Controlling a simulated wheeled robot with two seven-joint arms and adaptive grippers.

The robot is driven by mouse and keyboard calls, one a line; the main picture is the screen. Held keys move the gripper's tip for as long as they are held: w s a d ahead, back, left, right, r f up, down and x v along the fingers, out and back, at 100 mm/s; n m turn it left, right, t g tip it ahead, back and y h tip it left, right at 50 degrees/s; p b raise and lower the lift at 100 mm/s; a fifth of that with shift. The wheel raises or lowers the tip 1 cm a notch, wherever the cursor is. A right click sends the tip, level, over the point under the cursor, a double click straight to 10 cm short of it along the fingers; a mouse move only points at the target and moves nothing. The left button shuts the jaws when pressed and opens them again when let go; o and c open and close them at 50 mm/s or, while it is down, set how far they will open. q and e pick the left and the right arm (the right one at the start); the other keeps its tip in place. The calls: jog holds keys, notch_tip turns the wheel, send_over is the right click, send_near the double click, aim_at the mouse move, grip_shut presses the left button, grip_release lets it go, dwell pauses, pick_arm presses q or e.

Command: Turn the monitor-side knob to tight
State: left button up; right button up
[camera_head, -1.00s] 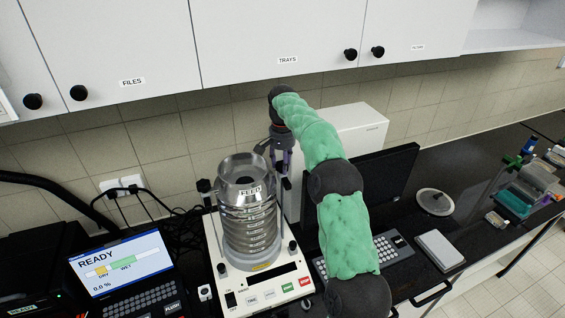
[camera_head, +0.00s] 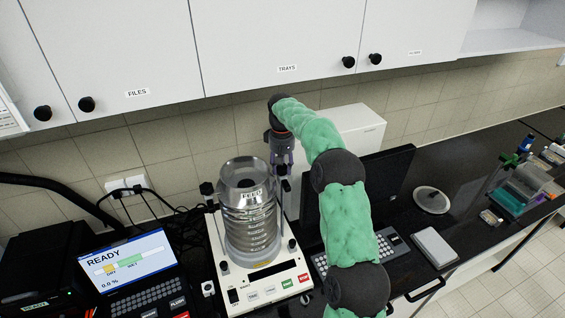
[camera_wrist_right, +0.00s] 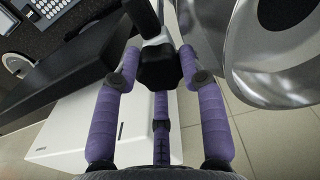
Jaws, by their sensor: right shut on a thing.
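The sieve shaker (camera_head: 238,289) stands on the counter with a steel sieve stack (camera_head: 250,228) and a FEED funnel on top. The black monitor-side knob (camera_wrist_right: 158,68) is on the rod to the right of the stack. My right gripper (camera_wrist_right: 159,64) is shut on this knob, with a purple finger on either side of it. In the head view, my right gripper (camera_head: 283,168) is small and comes down onto the rod from above. The other clamp knob (camera_head: 207,188) is to the left of the stack. My left gripper is out of view.
A black monitor (camera_head: 393,178) stands right of the shaker, close to my right arm. A white box (camera_head: 355,125) is behind the arm. A READY display (camera_head: 124,261) is at the left. Cabinets (camera_head: 285,40) hang above. A steel lid (camera_head: 431,199) lies on the right counter.

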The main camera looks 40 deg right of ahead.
jog(key=n, duration=0.2)
jog(key=n+p, duration=0.1)
jog(key=n, duration=0.1)
jog(key=shift+w+r+n, duration=0.2)
jog(key=shift+r+n, duration=0.1)
jog(key=shift+r, duration=0.1)
jog(key=shift+a+f+n+p, duration=0.15)
jog(key=shift+n+p, duration=0.3)
jog(key=shift+n, duration=2.05)
jog(key=o, duration=1.1)
jog(key=shift+c, duration=0.2)
jog(key=shift+o, duration=0.4)
jog(key=shift+w+a+f, duration=0.2)
jog(key=shift+w+a, duration=0.05)
jog(key=shift+s+d+r, duration=0.1)
jog(key=shift+s+d, duration=0.05)
jog(key=shift+s, duration=0.05)
jog(key=shift+d+r, duration=0.1)
jog(key=shift+r, duration=0.3)
notch_tip(320, 180, up, 11)
jog(key=shift+w+a, duration=0.2)
jog(key=shift+a, duration=0.1)
